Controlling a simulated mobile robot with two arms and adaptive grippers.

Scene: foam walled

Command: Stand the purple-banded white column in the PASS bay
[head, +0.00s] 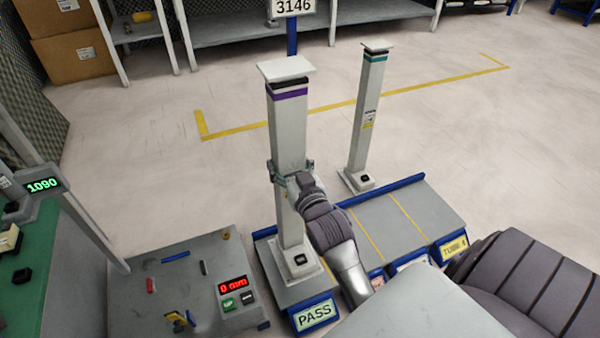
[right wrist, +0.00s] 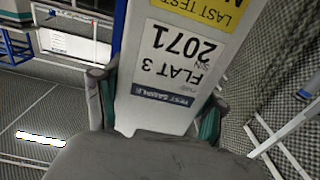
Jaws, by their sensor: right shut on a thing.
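The purple-banded white column (head: 288,125) is upright at the left end of the low grey bay platform, its square foot over the bay marked by the green PASS sign (head: 315,315). I cannot tell whether the foot rests fully on the bay (head: 268,262). My right gripper (head: 292,172) is shut around the column's shaft about mid-height. The right wrist view shows the column's label (right wrist: 185,55), upside down, between my right gripper's teal-padded fingers (right wrist: 155,115). My left gripper is not in view.
A teal-banded white column (head: 367,110) stands behind the platform, right of the held one. Yellow lines divide the platform (head: 405,215). A grey bench (head: 180,270) with a red "0 mm" display (head: 233,286) is at left. The floor behind is open.

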